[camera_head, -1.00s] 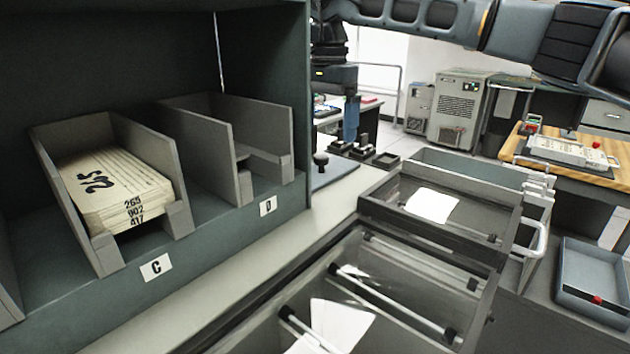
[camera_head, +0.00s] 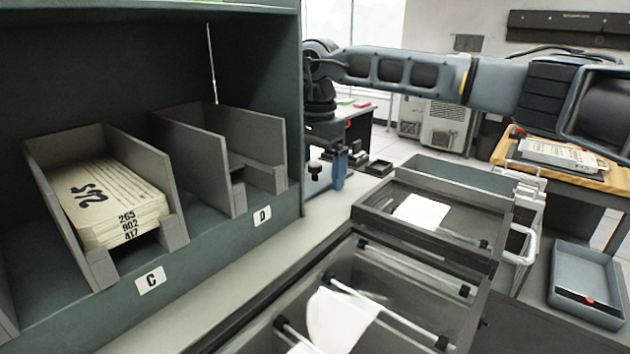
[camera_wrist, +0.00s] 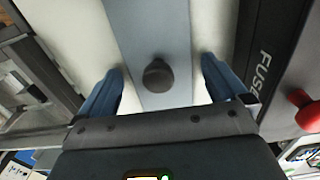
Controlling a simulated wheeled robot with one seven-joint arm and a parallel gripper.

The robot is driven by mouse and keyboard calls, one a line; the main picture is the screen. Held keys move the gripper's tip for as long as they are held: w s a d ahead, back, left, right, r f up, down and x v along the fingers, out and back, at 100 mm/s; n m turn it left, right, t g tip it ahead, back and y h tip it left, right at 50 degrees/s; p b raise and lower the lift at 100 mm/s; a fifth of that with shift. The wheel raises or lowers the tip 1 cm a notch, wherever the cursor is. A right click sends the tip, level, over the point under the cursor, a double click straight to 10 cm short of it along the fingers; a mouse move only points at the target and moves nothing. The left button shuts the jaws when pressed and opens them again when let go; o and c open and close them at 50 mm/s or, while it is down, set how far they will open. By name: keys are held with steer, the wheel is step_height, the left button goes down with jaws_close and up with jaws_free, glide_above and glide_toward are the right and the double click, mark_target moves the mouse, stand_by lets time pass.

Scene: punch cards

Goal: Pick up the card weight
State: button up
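The card weight appears to be a flat blue-grey plate with a round dark knob (camera_wrist: 158,75), seen from above in the wrist view. My gripper (camera_wrist: 163,78) is open, with one blue finger on each side of the knob and a visible gap to each. In the head view the dark knob (camera_head: 315,168) shows at the end of the counter beside the shelf. My gripper (camera_head: 338,172) is down right there, its blue finger just right of the knob. The plate is largely hidden in the head view, and I cannot tell the fingertip height exactly.
The shelf unit holds bin C (camera_head: 40,160) with a stack of punch cards (camera_head: 110,200), and an empty bin D (camera_head: 215,165). Dark trays (camera_head: 430,225) stand at the right of the counter. A red knob (camera_wrist: 300,97) and a dark "FUSE" panel (camera_wrist: 268,50) lie right of my gripper.

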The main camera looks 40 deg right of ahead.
steer(key=c, duration=1.3)
steer(key=shift+o, duration=0.2)
steer(key=shift+r, duration=0.15)
